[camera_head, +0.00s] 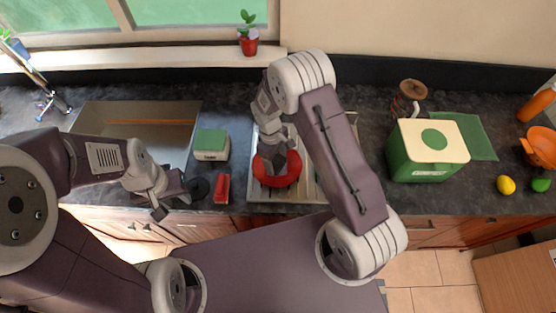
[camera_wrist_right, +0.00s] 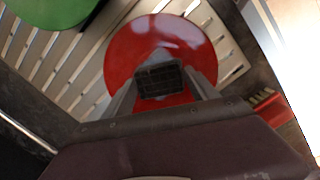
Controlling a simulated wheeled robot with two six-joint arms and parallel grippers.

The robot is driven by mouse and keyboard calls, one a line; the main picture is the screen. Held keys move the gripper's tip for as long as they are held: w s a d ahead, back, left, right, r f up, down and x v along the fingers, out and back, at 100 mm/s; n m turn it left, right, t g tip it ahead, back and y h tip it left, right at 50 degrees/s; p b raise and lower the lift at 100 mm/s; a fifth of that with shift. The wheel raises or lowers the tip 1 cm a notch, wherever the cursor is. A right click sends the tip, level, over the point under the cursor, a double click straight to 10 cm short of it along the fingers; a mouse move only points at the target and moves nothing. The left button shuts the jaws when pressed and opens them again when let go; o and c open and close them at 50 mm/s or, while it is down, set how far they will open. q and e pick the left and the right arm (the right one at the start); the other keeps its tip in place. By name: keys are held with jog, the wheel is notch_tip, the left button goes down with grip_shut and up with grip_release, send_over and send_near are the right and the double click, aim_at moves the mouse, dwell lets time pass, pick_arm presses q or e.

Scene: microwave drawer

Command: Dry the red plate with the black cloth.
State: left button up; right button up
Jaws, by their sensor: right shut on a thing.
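The red plate (camera_head: 291,172) lies on the slatted drying rack (camera_head: 258,194), and it fills the middle of the right wrist view (camera_wrist_right: 190,40). My right gripper (camera_head: 273,165) is over the plate, pointing down. In the right wrist view, it is shut on a small dark square piece (camera_wrist_right: 160,80), which looks like the black cloth and lies over the plate's surface. I cannot tell how firmly it touches. My left gripper (camera_head: 172,204) looks open and empty, low at the counter's front edge on the left.
A sink (camera_head: 95,117) is at the left. A larger green box (camera_head: 405,160) is right. A green round thing (camera_wrist_right: 50,8) shows beside the plate.

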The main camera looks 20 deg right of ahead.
jog(key=shift+w+a, duration=0.15)
jog(key=shift+a, duration=0.1)
jog(key=shift+s+d+p, duration=0.3)
jog(key=shift+s+d, duration=0.1)
jog(key=shift+d, duration=0.1)
jog(key=shift+s+d, duration=0.1)
jog(key=shift+w+a, duration=0.6)
jog(key=shift+s+d, duration=0.6)
jog(key=shift+w+a, duration=0.3)
jog(key=shift+a, duration=0.05)
